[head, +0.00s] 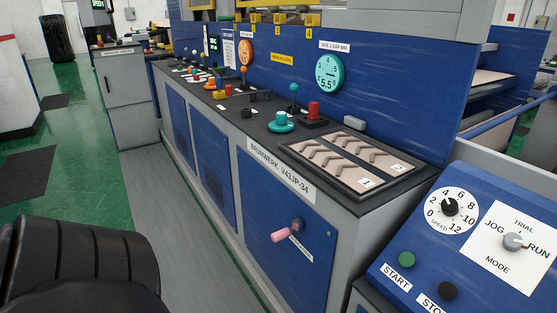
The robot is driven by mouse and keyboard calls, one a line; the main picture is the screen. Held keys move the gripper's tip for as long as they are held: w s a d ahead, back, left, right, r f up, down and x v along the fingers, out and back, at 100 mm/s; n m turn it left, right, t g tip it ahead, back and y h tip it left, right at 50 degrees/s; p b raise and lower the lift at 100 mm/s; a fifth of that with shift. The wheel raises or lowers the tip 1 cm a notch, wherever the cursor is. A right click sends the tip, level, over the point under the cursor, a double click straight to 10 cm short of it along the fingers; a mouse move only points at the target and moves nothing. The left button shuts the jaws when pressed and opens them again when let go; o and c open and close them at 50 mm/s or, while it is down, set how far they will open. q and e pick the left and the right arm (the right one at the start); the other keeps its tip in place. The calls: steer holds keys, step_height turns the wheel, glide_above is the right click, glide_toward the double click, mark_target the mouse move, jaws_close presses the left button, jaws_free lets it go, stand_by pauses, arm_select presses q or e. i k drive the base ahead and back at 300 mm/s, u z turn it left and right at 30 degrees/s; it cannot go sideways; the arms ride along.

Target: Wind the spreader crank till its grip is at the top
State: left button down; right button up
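A crank with a pink grip (285,235) is on the blue front panel of the machine, low and near its right end. Its dark hub (298,224) is to the right of the grip and slightly higher. The grip points out to the left and a little down in the picture. A small white label (301,249) is below the hub, too small to read. I take this for the spreader crank. Neither of my grippers is in view, and nothing touches the crank.
Above the crank, the machine's dark top holds a teal knob (281,122), a red button (314,109) and a chevron-patterned panel (353,160). A blue control console (455,245) stands at right. A black ribbed, tyre-like form (80,265) fills the lower left. Grey floor (190,235) lies before the machine.

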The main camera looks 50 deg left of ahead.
mark_target(298, 225)
steer(key=u, duration=3)
steer(key=i, duration=3.15)
steer(key=z, duration=4.15)
